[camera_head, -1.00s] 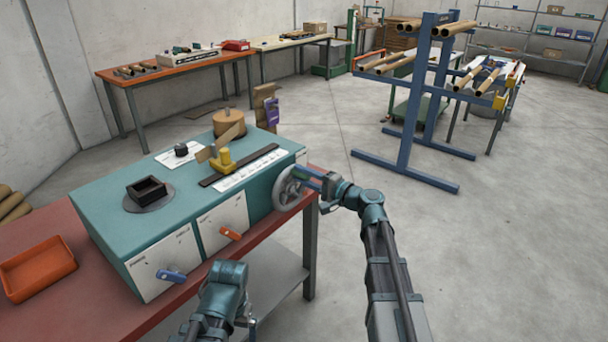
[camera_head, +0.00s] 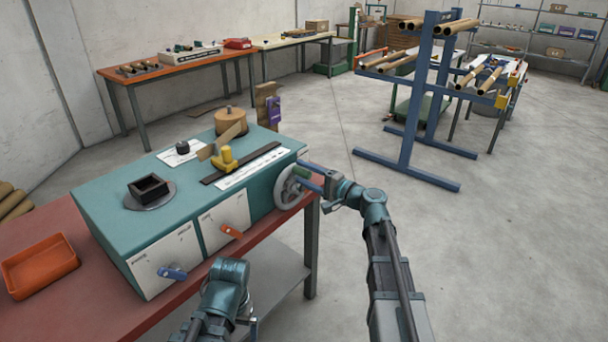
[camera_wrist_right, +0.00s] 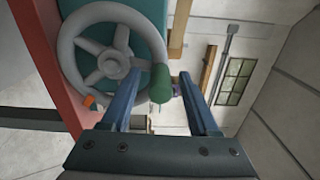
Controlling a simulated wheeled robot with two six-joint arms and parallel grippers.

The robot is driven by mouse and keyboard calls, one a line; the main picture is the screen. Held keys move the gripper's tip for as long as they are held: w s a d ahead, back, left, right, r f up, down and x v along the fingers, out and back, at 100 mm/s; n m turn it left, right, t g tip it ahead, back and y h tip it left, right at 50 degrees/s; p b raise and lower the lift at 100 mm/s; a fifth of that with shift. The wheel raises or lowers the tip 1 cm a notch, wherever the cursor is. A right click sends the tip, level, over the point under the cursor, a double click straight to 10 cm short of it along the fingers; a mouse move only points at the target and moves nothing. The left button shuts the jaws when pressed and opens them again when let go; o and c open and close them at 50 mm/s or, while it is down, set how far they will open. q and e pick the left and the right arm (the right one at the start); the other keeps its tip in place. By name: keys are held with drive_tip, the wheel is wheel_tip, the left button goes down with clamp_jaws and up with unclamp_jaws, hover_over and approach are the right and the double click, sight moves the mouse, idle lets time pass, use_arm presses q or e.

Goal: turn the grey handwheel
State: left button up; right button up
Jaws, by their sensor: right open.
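The grey handwheel (camera_head: 281,193) is on the right end of the teal winder box (camera_head: 110,205). It has a rim, spokes and a green handle (camera_head: 302,172). In the right wrist view the handwheel (camera_wrist_right: 68,48) fills the upper left, with the green handle (camera_wrist_right: 160,83) at its right edge. My right gripper (camera_head: 305,176) is open at the wheel, its blue fingers on either side of the handle. In the wrist view the handle lies between the fingers, nearer the left one. My left arm is low in the head view; its gripper (camera_head: 246,326) is mostly hidden.
The winder stands on a red bench (camera_head: 60,315) with an orange tray (camera_head: 40,266) at left. Blue (camera_head: 172,273) and orange (camera_head: 231,231) levers are on its front. A blue tube rack (camera_head: 412,110) stands at right on open floor.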

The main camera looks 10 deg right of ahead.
drive_tip(key=v, duration=1.3)
drive_tip(key=shift+s+d, duration=0.2)
drive_tip(key=shift+s, duration=0.05)
drive_tip(key=s+a+f+n+g+h, duration=0.1)
drive_tip(key=s+a+f+n+g, duration=0.35)
drive_tip(key=a+f, duration=0.4)
drive_tip(key=s+a+f+n+g+h, duration=0.1)
drive_tip(key=s+a+f+n+g, duration=0.35)
drive_tip(key=a, duration=0.65)
drive_tip(key=s+a+f+n+g+h, duration=0.2)
drive_tip(key=s+f+n+g+h, duration=0.35)
drive_tip(key=s+f+h, duration=0.55)
wheel_tip(320, 180, up, 16)
drive_tip(key=p, duration=1.3)
drive_tip(key=shift+s+d+y+p, duration=0.3)
drive_tip(key=shift+d+y+p, duration=0.05)
drive_tip(key=shift+y+p, duration=0.05)
